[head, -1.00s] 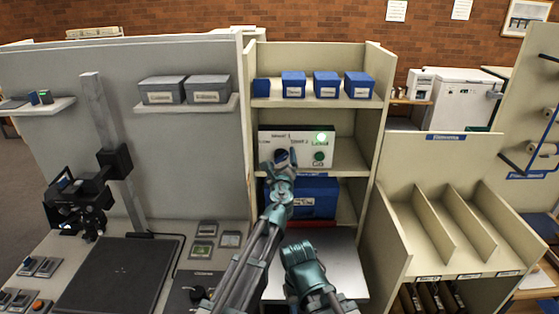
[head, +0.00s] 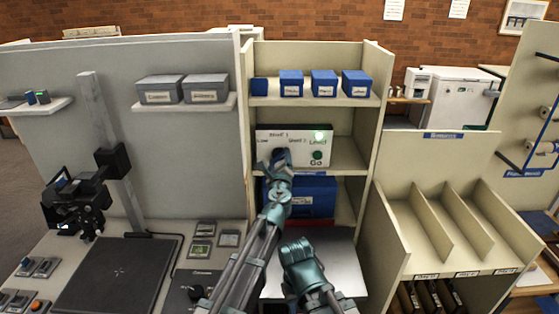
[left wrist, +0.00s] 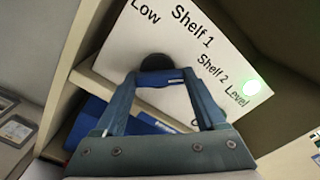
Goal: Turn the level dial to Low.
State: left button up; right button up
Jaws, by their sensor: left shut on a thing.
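The level dial (left wrist: 155,63) is a dark round knob with a blue grip bar on a white panel (head: 300,151). The panel reads Low, Shelf 1, Shelf 2 and Level. My left gripper (left wrist: 163,78) is shut on the dial's blue bar, with a finger at each end of it. In the head view my left gripper (head: 280,160) reaches up to the panel's left part and mostly hides the dial. The left wrist view is tilted against the panel. Which label the dial points at cannot be told. My right gripper's fingers do not show.
A green light (head: 319,137) glows above Level, and a green Go button (head: 317,155) sits below it. A blue box (head: 315,195) fills the shelf below the panel. Small blue boxes (head: 324,82) stand above. The cabinet's side walls flank the panel.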

pick_arm(q)
jog(key=n, duration=0.5)
jog(key=shift+a, duration=0.1)
jog(key=n, duration=0.4)
jog(key=shift+n, duration=0.3)
jog(key=n, duration=0.5)
jog(key=shift+s+a, duration=0.1)
jog(key=n, duration=0.4)
jog(key=shift+n, duration=0.5)
jog(key=o, duration=1.3)
jog(key=shift+a, duration=0.1)
